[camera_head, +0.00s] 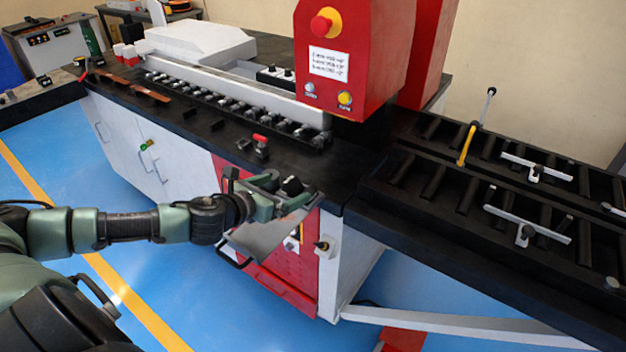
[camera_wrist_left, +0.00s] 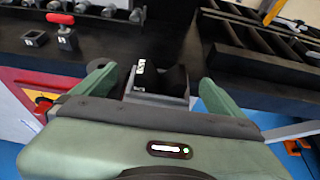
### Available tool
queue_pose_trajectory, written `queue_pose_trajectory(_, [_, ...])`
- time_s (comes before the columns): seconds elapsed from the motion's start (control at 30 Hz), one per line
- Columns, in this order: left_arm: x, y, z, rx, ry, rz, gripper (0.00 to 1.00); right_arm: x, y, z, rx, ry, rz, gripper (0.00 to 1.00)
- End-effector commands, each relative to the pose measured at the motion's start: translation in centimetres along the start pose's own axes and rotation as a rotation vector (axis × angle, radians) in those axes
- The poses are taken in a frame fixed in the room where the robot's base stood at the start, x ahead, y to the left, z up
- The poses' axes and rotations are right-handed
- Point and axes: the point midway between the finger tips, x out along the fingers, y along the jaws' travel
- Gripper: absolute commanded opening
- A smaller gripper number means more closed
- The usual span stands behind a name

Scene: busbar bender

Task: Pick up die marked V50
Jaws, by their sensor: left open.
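A dark die block (camera_wrist_left: 160,79) with a small white label sits between my left gripper's two green fingers in the left wrist view. The label is too small to read surely. In the head view the block (camera_head: 291,186) shows as a dark shape at the front edge of the black worktop. My left gripper (camera_head: 284,192) is there at the edge, open. In the left wrist view the gripper (camera_wrist_left: 155,82) has a gap between each finger and the block. My right gripper is not in view.
A red-handled tool (camera_head: 260,142) stands on the worktop (camera_head: 215,133) behind the gripper, beside a small dark square piece (camera_wrist_left: 35,39). A row of dies (camera_head: 235,103) lies further back. The red press (camera_head: 350,65) stands behind; a roller table (camera_head: 440,190) extends right.

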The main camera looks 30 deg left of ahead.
Motion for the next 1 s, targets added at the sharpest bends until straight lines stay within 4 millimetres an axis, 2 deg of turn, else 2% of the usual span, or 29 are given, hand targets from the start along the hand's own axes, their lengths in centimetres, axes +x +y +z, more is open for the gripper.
queue_pose_trajectory(0.17, [1.0,-0.3,-0.3,0.000,0.010,-0.007,1.00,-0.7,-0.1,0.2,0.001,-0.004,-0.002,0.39])
queue_pose_trajectory(0.43, [3.0,-0.4,-0.5,0.001,0.011,-0.008,1.00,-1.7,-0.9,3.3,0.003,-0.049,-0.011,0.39])
queue_pose_trajectory(0.57, [4.8,-0.4,-0.6,-0.002,0.010,-0.007,1.00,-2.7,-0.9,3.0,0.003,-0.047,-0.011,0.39])
queue_pose_trajectory(0.73, [6.9,-0.4,-0.9,0.000,0.010,-0.008,1.00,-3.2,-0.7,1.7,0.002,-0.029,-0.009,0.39])
queue_pose_trajectory(0.87, [7.5,-0.5,-1.1,0.002,0.012,-0.009,1.00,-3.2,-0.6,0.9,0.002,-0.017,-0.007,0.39])
queue_pose_trajectory(1.0, [7.6,-0.5,-1.2,0.003,0.012,-0.008,1.00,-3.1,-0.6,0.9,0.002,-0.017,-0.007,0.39])
